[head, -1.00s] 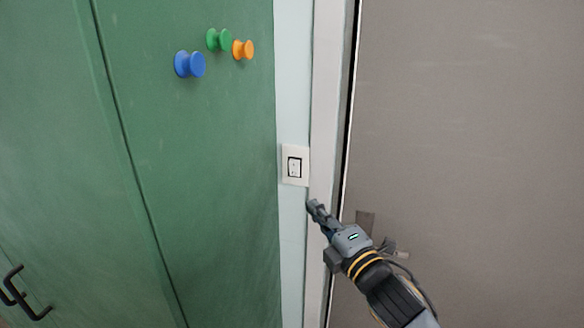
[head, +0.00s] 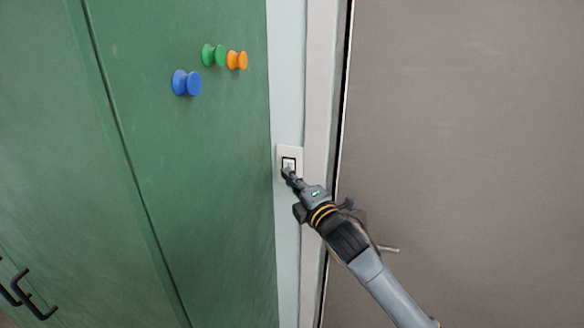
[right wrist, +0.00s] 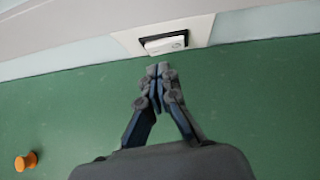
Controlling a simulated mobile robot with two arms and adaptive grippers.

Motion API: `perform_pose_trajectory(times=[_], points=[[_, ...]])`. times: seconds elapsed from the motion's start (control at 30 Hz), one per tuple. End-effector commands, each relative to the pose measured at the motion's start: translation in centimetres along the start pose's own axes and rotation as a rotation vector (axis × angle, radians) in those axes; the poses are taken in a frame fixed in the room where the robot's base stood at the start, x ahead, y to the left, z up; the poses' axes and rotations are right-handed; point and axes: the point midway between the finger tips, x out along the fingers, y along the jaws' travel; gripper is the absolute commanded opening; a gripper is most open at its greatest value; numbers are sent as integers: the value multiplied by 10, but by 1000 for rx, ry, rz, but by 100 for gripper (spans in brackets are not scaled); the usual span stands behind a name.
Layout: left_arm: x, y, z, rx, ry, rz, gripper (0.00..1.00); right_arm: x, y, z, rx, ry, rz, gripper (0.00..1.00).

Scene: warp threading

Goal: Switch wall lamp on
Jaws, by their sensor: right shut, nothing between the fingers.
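The white wall switch (head: 289,152) sits on the narrow pale wall strip between the green cabinet and the door frame. It has a dark-edged rocker. It also shows in the right wrist view (right wrist: 165,42), at the top, just ahead of my fingertips. My right gripper (head: 287,172) is shut and empty, its tips over the lower part of the rocker in the head view. In the right wrist view the shut fingertips (right wrist: 160,70) show just short of the switch; I cannot tell if they touch it. No lamp is in view. My left gripper is not in view.
A green cabinet (head: 190,180) with black handles (head: 30,295) fills the left. Blue (head: 186,83), green (head: 213,55) and orange (head: 237,60) knobs stick out from it. A grey door (head: 460,140) with a handle (head: 388,249) stands at the right.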

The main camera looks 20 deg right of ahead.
Motion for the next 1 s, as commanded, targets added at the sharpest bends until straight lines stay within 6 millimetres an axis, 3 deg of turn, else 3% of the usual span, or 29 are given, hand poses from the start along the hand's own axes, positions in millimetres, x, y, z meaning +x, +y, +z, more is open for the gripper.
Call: perform_pose_trajectory(times=[0.2,1.0], points=[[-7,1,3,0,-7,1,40,10,0,10,-1,1,-1,0],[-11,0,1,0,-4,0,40,15,3,16,-1,-1,1,0]])
